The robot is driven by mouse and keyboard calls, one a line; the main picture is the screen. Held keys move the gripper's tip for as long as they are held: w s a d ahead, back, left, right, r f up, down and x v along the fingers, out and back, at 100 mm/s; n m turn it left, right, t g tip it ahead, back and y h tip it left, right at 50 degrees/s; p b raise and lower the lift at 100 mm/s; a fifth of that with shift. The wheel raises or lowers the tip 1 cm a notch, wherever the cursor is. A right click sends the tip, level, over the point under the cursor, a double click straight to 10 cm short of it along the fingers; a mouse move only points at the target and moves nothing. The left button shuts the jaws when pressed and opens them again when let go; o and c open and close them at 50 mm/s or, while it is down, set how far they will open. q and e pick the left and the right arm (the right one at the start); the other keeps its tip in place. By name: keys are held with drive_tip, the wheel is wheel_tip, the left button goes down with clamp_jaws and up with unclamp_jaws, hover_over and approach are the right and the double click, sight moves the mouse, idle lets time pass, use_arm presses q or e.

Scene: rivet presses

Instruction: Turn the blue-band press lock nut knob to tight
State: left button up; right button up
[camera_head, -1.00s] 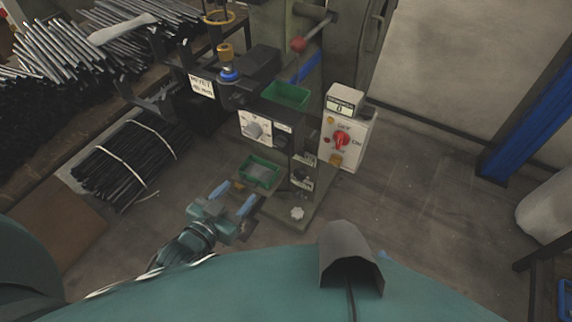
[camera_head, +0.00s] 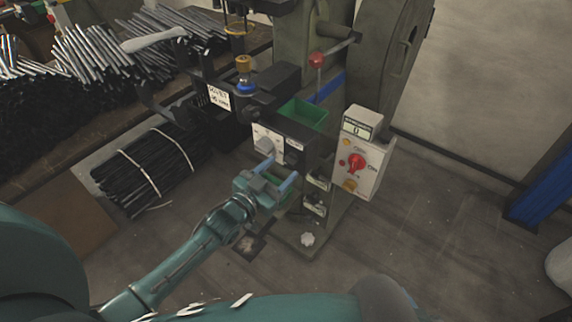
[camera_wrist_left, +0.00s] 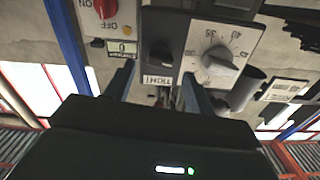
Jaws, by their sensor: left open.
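The press (camera_head: 300,40) is olive green, with a blue band (camera_head: 246,86) under a brass knob (camera_head: 243,64). On its front is a white dial plate with a grey knob (camera_head: 265,144); the numbered dial (camera_wrist_left: 216,58) shows close in the left wrist view. Beside it is a black panel with a black knob (camera_wrist_left: 162,54) and a small label, upside down and probably reading TIGHT. My left gripper (camera_head: 277,173) is open just in front of and below these panels. In the left wrist view its fingers (camera_wrist_left: 157,84) stand apart, with the label between them. My right gripper is not in view.
A control box (camera_head: 362,158) with a red switch is right of the panels. A green bin (camera_head: 304,113) sits above them; a lower green tray is partly hidden by my gripper. A red-ball lever (camera_head: 316,60) is higher. Bundled black rods (camera_head: 150,170) lie left.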

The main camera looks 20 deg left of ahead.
sight(288, 163)
use_arm(q)
drive_tip(key=shift+x, duration=1.65)
drive_tip(key=c, duration=1)
